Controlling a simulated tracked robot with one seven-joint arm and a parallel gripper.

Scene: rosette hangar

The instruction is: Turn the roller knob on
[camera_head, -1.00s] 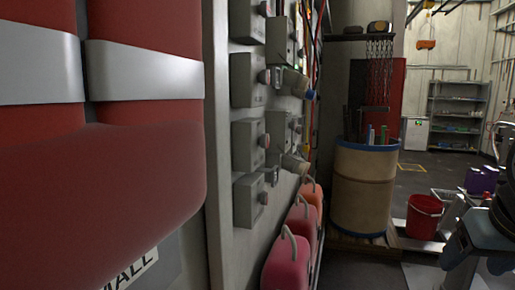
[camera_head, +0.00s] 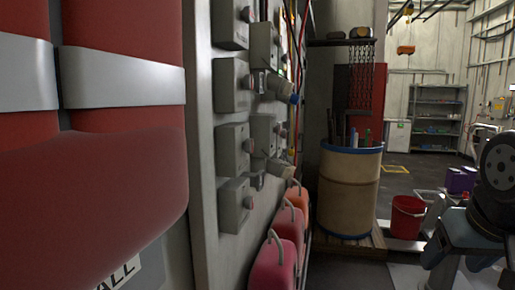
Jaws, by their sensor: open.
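Several grey control boxes are fixed to the wall panel (camera_head: 207,255) at centre left, seen at a steep angle. A dark part of my arm shows at the right edge. My gripper's fingers are not in view.
Large red cylinders (camera_head: 125,30) with grey bands fill the left. Red and orange canisters (camera_head: 275,265) line the panel's foot. A tan drum (camera_head: 347,195) stands on a pallet beyond. A red bucket (camera_head: 407,217) is at right. Open floor (camera_head: 405,180) lies farther back.

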